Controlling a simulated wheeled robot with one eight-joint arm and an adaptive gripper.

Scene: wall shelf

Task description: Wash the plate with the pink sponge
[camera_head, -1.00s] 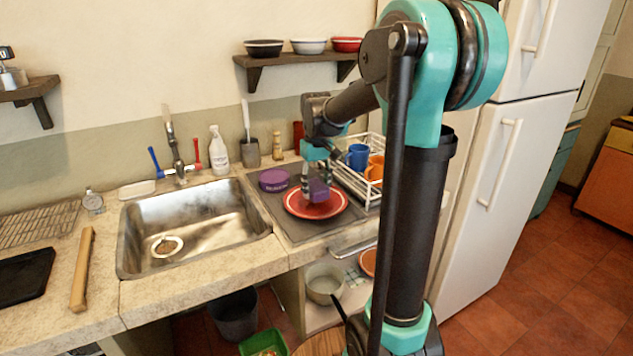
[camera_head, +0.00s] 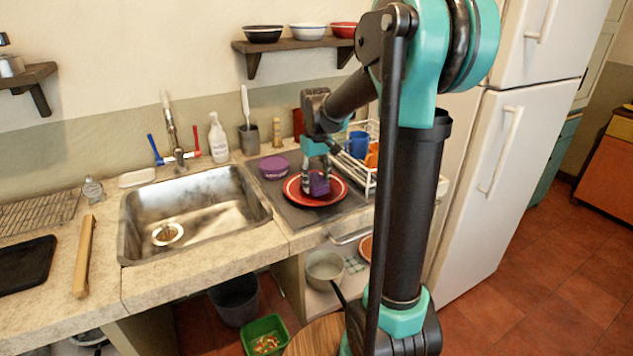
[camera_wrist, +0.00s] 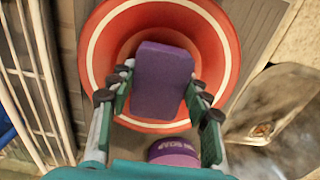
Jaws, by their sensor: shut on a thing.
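A purple block-shaped sponge (camera_head: 319,184) is between the fingers of my gripper (camera_head: 315,187), which is shut on it. No pink sponge shows. The red plate (camera_head: 333,192) with a white ring lies on the dark drainboard right of the sink, directly under the sponge. In the wrist view the sponge (camera_wrist: 163,80) covers part of the plate (camera_wrist: 102,50), and the fingers of my gripper (camera_wrist: 160,92) are on both its sides. I cannot tell whether the sponge presses on the plate.
A purple round tub (camera_head: 274,167) stands just left of the plate. The steel sink (camera_head: 195,212) is further left. A white dish rack (camera_head: 362,180) with a blue mug (camera_head: 358,145) and an orange mug (camera_head: 372,156) stands close on the right. A soap bottle (camera_head: 217,139) stands behind the sink.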

